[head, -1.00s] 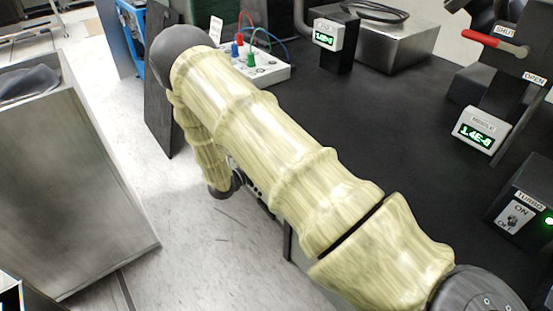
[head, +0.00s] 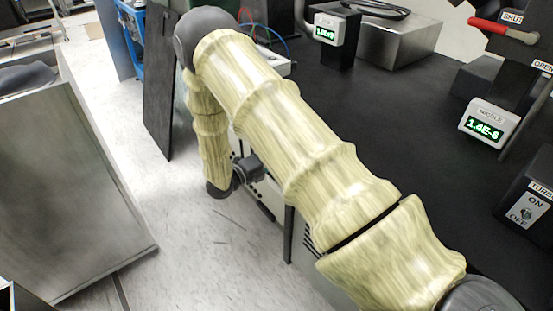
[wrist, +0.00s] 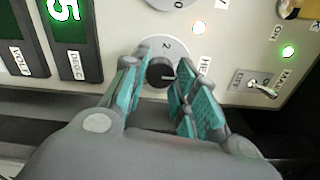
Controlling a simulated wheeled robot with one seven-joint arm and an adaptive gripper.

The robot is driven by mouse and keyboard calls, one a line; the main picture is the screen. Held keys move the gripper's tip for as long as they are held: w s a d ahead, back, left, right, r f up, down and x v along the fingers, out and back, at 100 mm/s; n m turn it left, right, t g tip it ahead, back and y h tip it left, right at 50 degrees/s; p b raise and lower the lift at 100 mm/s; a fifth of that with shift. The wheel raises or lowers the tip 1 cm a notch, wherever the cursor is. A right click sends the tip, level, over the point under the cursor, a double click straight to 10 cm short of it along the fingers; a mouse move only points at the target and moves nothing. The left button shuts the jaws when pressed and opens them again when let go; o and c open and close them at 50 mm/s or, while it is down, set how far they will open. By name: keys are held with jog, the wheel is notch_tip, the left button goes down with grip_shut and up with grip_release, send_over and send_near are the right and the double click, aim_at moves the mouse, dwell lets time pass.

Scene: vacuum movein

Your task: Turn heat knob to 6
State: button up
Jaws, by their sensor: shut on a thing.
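The heat knob (wrist: 161,72) is a small black round knob on a white dial on a pale panel, in the middle of the wrist view. In the head view my arm hides the knob, and the gripper itself cannot be made out.
A green "DEG C" display (wrist: 67,20) is left of the knob. A toggle switch (wrist: 262,87) and lit green lamp (wrist: 288,51) are at right. Another dial (wrist: 172,3) is above. In the head view, a black tabletop (head: 400,110) holds gauges, and a red-handled lever (head: 497,28) is at right.

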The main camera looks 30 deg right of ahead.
jog(key=m+b, duration=0.2)
jog(key=m, duration=0.3)
jog(key=shift+f, duration=0.15)
jog(key=shift+m, duration=0.3)
dwell(0.3)
jog(key=o, duration=1.1)
jog(key=shift+c, duration=0.2)
jog(key=s+a, duration=0.1)
jog(key=a, duration=1.1)
